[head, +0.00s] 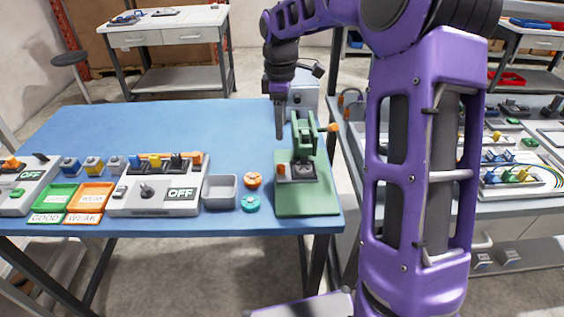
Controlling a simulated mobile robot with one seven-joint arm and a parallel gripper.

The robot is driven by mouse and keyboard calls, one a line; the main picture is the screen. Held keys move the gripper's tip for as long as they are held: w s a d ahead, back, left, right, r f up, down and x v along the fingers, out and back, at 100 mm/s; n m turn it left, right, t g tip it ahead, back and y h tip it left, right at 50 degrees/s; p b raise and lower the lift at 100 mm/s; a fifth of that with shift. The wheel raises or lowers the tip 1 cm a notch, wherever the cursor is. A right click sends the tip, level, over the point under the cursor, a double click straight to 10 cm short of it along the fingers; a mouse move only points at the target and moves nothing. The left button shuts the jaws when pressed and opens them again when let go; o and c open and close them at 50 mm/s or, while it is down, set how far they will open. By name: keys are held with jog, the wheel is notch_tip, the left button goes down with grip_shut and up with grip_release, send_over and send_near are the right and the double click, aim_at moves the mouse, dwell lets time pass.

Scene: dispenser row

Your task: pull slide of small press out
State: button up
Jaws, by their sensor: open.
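The small press is a green stand (304,138) on a green base plate (290,208) at the right front of the blue table. A lever with an orange end (332,127) sticks out at its upper right. At its foot is a grey slide block (302,172), with a small orange part on its left. My gripper (280,135) points down behind and left of the press, apart from the slide. It is open; its fingers show nearly edge-on and hold nothing that I can see.
Left of the press lie an orange round piece (252,180), a teal round piece (250,203) and a grey tray (219,202). A grey switch box (155,195) stands further left. A grey machine (303,92) is behind the gripper. The table's back left is clear.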

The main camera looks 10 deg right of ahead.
aim_at(281, 166)
notch_tip(281, 166, down, 13)
jog(key=shift+w+f+b, duration=0.1)
jog(key=shift+w+b, duration=0.05)
jog(key=shift+b, duration=0.4)
grip_shut()
dwell(1.1)
